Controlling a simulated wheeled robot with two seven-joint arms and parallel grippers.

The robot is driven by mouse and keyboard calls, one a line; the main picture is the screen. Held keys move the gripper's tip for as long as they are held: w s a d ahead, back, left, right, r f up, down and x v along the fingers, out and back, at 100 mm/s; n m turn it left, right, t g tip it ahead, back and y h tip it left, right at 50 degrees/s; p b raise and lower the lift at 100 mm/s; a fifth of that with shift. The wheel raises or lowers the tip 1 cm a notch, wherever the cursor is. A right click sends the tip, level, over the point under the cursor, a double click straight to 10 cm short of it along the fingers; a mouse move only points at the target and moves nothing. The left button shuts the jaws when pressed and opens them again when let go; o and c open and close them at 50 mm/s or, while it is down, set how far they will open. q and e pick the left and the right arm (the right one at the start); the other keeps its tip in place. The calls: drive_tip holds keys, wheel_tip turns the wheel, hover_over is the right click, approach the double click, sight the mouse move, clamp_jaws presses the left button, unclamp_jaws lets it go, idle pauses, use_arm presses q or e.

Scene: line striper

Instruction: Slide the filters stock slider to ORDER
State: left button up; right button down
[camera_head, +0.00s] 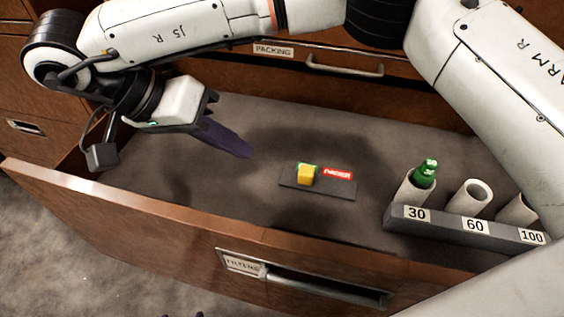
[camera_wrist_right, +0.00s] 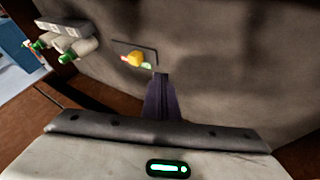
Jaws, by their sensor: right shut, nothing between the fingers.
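The filters stock slider is a dark plate (camera_head: 343,189) on the floor of the open drawer. Its yellow knob (camera_head: 305,174) sits at the plate's left part, by a mostly hidden green label. The red label (camera_head: 338,174), which seems to read ORDER, lies to the knob's right. In the right wrist view the knob (camera_wrist_right: 136,59) shows beyond the fingers. My right gripper (camera_head: 246,152) is shut and empty, left of the plate and apart from the knob. Two small dark tips at the bottom edge of the head view may be my left gripper; I cannot tell its state.
The drawer front (camera_head: 150,212) has a FILTERS label and a bar handle (camera_head: 325,288). A grey rack (camera_head: 448,226) marked 30, 60 and 100 holds pale tubes at the right; a green item (camera_head: 425,174) stands in the 30 tube. The drawer floor around the plate is clear.

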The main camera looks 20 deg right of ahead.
sight(306, 175)
drive_tip(key=x, duration=0.6)
drive_tip(key=shift+f, duration=0.1)
drive_tip(key=d, duration=0.1)
drive_tip(key=s+d, duration=0.1)
drive_tip(key=shift+s+d, duration=0.3)
drive_tip(key=shift+d, duration=0.05)
drive_tip(key=shift+s+d+f, duration=0.1)
drive_tip(key=shift+s+d, duration=0.2)
drive_tip(key=shift+d, duration=0.1)
